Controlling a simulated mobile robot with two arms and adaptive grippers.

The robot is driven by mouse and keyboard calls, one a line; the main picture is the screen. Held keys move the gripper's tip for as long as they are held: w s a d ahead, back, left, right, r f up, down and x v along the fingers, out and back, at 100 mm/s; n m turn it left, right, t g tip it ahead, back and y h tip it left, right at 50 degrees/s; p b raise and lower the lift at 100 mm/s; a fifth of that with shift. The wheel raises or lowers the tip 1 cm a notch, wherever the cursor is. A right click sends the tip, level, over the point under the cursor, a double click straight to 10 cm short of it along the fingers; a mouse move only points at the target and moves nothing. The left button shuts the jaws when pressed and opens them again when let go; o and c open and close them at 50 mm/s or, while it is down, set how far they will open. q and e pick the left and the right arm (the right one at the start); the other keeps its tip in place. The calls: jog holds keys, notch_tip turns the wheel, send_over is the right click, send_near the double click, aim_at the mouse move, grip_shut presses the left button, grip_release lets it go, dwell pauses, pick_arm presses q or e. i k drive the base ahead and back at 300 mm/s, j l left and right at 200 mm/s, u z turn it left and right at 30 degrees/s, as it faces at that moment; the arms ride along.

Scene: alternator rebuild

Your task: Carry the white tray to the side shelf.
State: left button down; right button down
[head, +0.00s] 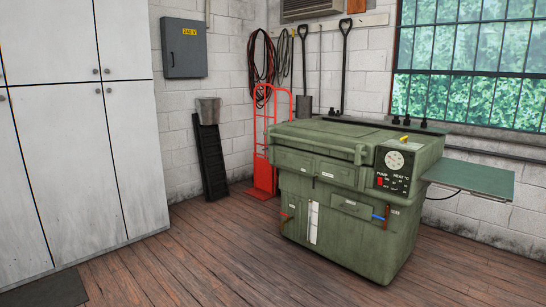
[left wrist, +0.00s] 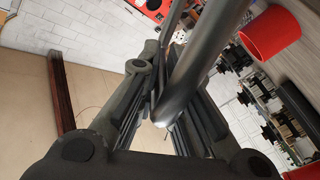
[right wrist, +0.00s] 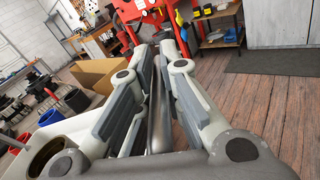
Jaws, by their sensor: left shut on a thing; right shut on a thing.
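The side shelf (head: 478,180) is a flat dark green plate on the right side of the green machine (head: 340,205) in the head view, and its top is bare. In the left wrist view my left gripper (left wrist: 163,78) is shut on a thick, rounded dark grey bar (left wrist: 205,60). In the right wrist view my right gripper (right wrist: 157,62) is shut on a similar dark grey bar (right wrist: 160,125). I cannot tell whether these bars are part of the tray.
Grey cabinets (head: 75,150) line the left, and a dark mat (head: 45,290) lies before them. A red hand truck (head: 265,150) stands behind the machine. Wooden floor (head: 200,255) is clear in front. A red cup (left wrist: 270,35) shows in the left wrist view.

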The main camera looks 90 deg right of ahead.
aim_at(473, 175)
jog(key=z, duration=3.35)
jog(key=i+l+z, duration=0.1)
jog(key=z, duration=0.15)
jog(key=i+z, duration=0.25)
jog(key=i+l, duration=0.2)
jog(key=i, duration=0.3)
jog(key=i+l, duration=0.25)
jog(key=i, duration=0.25)
jog(key=i+l, duration=0.2)
jog(key=i, duration=0.25)
jog(key=i+l, duration=0.2)
jog(key=i, duration=0.3)
